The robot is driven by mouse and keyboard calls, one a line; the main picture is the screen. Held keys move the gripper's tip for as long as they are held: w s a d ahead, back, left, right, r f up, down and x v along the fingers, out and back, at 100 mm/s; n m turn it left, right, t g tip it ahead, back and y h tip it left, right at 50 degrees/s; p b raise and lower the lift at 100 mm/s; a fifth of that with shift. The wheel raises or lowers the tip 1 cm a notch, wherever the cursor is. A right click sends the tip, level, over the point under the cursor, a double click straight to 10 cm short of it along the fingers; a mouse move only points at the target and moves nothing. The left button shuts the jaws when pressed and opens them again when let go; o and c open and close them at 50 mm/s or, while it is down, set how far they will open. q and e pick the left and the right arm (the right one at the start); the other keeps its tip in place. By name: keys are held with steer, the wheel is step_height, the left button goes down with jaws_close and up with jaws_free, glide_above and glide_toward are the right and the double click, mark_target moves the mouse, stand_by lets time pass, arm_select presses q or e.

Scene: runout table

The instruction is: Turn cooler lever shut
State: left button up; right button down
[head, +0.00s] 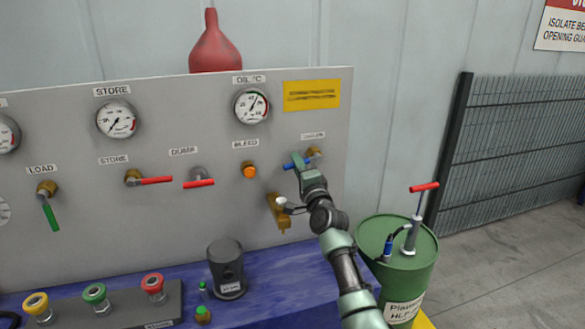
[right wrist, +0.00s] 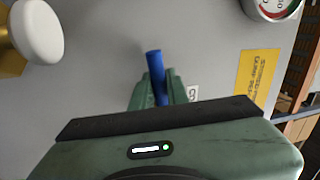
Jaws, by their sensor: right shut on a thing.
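The cooler valve (head: 314,152) is a brass fitting at the right of the grey panel, under a small label. Its blue lever (head: 288,166) points left from the fitting, close to level and dipping slightly at its free end. My right gripper (head: 300,162) is shut on the blue lever. In the right wrist view the blue lever (right wrist: 155,62) stands up between the green fingers of the gripper (right wrist: 157,92). The fingers hide part of the lever and its joint with the valve. My left gripper is not in view.
A brass fitting with a white knob (head: 281,202) sits just below my right gripper, beside my arm. An orange bleed button (head: 249,171) is to the left. A green drum (head: 398,262) with a red-handled pump (head: 412,232) stands right of my arm.

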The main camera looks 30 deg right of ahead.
steer(key=shift+r+m+p, duration=0.3)
steer(key=shift+r+m, duration=0.05)
steer(key=shift+m, duration=0.25)
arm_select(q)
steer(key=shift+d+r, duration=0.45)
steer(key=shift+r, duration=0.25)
arm_select(e)
steer(key=shift+r+m+h, duration=0.1)
steer(key=shift+m+h, duration=0.2)
steer(key=shift+m, duration=0.2)
steer(key=c, duration=1.4)
jaws_free()
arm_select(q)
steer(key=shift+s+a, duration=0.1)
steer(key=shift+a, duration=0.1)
arm_select(e)
steer(key=shift+s+a, duration=0.1)
steer(key=shift+s, duration=0.35)
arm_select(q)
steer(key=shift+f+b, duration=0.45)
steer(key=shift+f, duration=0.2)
arm_select(e)
steer(key=v, duration=0.7)
